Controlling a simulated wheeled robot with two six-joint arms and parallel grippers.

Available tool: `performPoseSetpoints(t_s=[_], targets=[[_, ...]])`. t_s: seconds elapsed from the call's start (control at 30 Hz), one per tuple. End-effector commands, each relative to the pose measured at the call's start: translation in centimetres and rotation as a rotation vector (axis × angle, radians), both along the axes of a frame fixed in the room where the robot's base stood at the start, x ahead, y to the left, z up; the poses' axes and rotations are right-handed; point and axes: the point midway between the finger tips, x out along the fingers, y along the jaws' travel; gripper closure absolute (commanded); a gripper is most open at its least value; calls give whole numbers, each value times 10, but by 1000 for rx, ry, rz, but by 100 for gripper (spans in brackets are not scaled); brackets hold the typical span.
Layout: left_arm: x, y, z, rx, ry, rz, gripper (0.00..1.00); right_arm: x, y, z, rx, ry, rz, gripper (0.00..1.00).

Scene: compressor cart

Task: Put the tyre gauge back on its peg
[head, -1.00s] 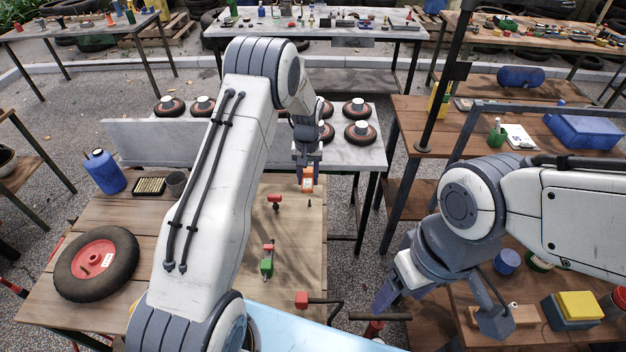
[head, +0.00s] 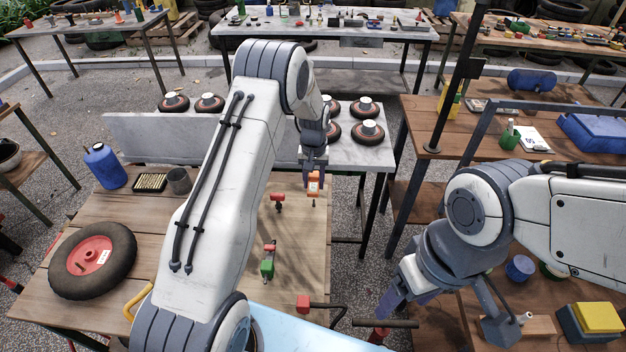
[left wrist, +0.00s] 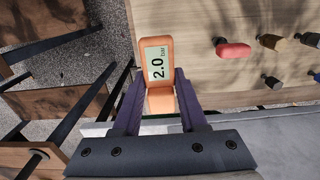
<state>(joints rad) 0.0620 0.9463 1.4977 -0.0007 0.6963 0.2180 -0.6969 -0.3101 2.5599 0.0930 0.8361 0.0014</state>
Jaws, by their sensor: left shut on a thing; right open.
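The orange tyre gauge (head: 314,184) is held in my left gripper (head: 314,172) above the far right part of the wooden bench. In the left wrist view the gauge (left wrist: 157,48) sits between the two purple fingers, its display reading 2.0 bar toward the camera. My left gripper (left wrist: 160,95) is shut on its lower part. A small dark upright piece (head: 313,203) shows just below the gauge in the head view; I cannot tell whether it is the peg. My right gripper (head: 406,298) is open and empty at the lower right.
Red-topped pieces (head: 277,199) and a green-and-red one (head: 267,262) stand on the bench (head: 110,210). A tyre with a red hub (head: 93,262) lies at left. A marble-topped table (head: 375,155) with several black discs is beyond. A dark post (head: 452,90) rises at right.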

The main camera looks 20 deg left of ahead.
Motion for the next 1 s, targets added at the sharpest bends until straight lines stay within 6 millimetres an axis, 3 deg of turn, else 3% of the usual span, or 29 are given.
performPoseSetpoints(t_s=[0.5,1.0], targets=[[0,0,-48,0,0,1,100,0,0,-32,0,0,2,28],[0,0,-50,0,-1,1,100,0,0,-33,0,0,2,28]])
